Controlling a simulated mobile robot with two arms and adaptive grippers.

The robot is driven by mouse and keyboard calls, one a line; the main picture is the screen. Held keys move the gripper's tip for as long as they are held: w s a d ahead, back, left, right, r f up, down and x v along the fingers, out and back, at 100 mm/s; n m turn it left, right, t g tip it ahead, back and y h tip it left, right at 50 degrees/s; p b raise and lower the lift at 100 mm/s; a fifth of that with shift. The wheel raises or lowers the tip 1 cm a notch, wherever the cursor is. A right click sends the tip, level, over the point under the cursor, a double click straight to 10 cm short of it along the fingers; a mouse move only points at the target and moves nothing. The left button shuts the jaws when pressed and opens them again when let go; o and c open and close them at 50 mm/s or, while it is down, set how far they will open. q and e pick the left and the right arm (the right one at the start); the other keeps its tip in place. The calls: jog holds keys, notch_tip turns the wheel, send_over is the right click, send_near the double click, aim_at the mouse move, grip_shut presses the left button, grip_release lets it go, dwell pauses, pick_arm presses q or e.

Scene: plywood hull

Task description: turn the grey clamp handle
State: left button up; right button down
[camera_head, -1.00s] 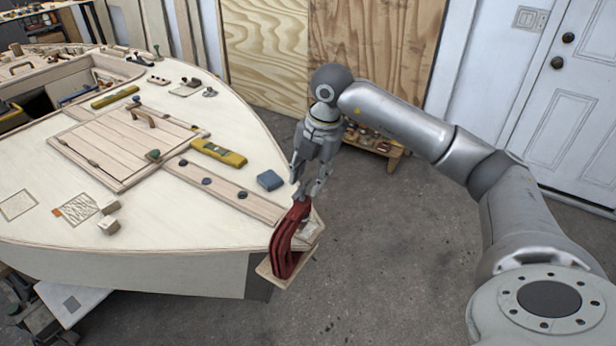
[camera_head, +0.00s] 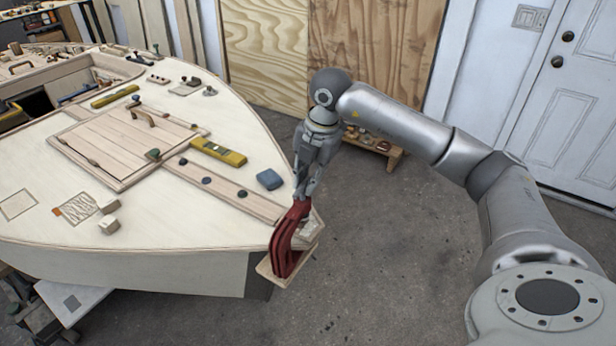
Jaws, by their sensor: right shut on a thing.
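A red clamp (camera_head: 285,245) grips the pointed bow end of the plywood hull (camera_head: 130,262), with a wooden block under it. Its grey handle is at the top of the clamp and is mostly hidden by my right gripper (camera_head: 303,195). The right gripper points down from above the bow, with its fingers drawn in and shut on the handle. My left gripper is not in view.
On the deck lie a blue block (camera_head: 270,179), a yellow level (camera_head: 218,152) and small wooden blocks (camera_head: 109,226). A low wooden stand (camera_head: 385,150) is on the floor behind my right arm. The floor right of the bow is clear.

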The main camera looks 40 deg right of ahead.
jog(key=n, duration=0.4)
jog(key=shift+w+a+r+y+p, duration=0.1)
jog(key=shift+w+a+y+p, duration=0.1)
jog(key=shift+w+y+p, duration=0.15)
jog(key=n, duration=0.1)
jog(key=n+g, duration=0.1)
jog(key=n, duration=0.2)
jog(key=shift+w+a+n+p, duration=0.3)
jog(key=shift+w+p, duration=0.05)
jog(key=shift+w+a+n+g+p, duration=0.1)
jog(key=shift+a+n+g, duration=0.2)
jog(key=shift+n, duration=0.95)
jog(key=shift+s+a+n+g+p, duration=0.15)
jog(key=shift+n+g, duration=0.2)
jog(key=shift+n, duration=0.85)
jog(key=shift+w+a+n+g+p, duration=0.15)
jog(key=shift+a+n+g, duration=0.15)
jog(key=shift+n, duration=0.95)
jog(key=shift+n, duration=0.5)
jog(key=c, duration=1.4)
grip_release()
